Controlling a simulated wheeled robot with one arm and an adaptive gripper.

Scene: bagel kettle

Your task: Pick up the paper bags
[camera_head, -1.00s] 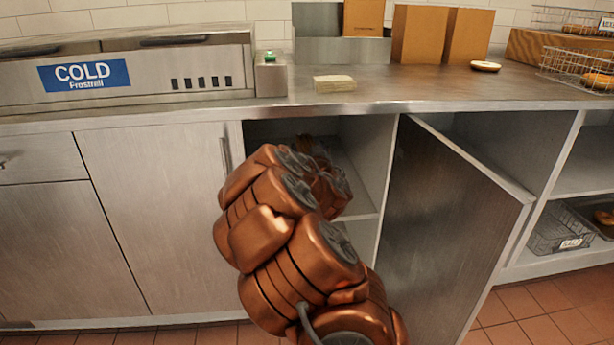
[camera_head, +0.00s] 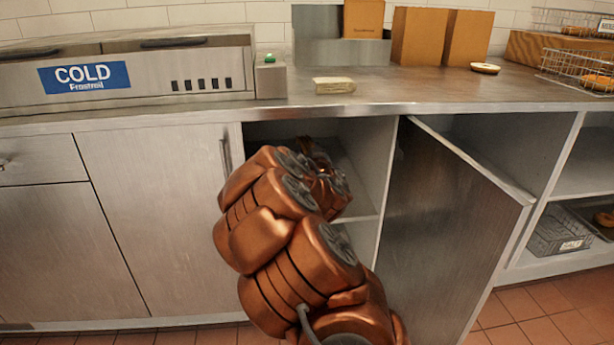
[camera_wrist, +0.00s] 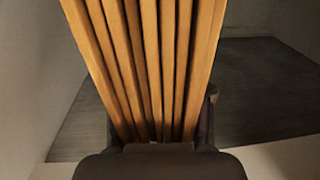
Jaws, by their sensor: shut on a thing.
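In the wrist view a bundle of several brown paper bags (camera_wrist: 150,70) stands on edge, side by side, with its near end in my gripper (camera_wrist: 160,140). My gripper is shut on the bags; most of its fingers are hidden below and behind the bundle. In the head view my copper arm reaches into the open cupboard (camera_head: 365,185) under the counter. My gripper and the bags are mostly hidden there behind the arm, in the shadow of the cupboard.
The cupboard door (camera_head: 445,220) stands open to the right of my arm. A closed door (camera_head: 165,210) is to the left. The steel counter (camera_head: 400,90) is above, with a small pale stack (camera_head: 334,85), brown boxes (camera_head: 420,35) and a wire basket (camera_head: 580,70).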

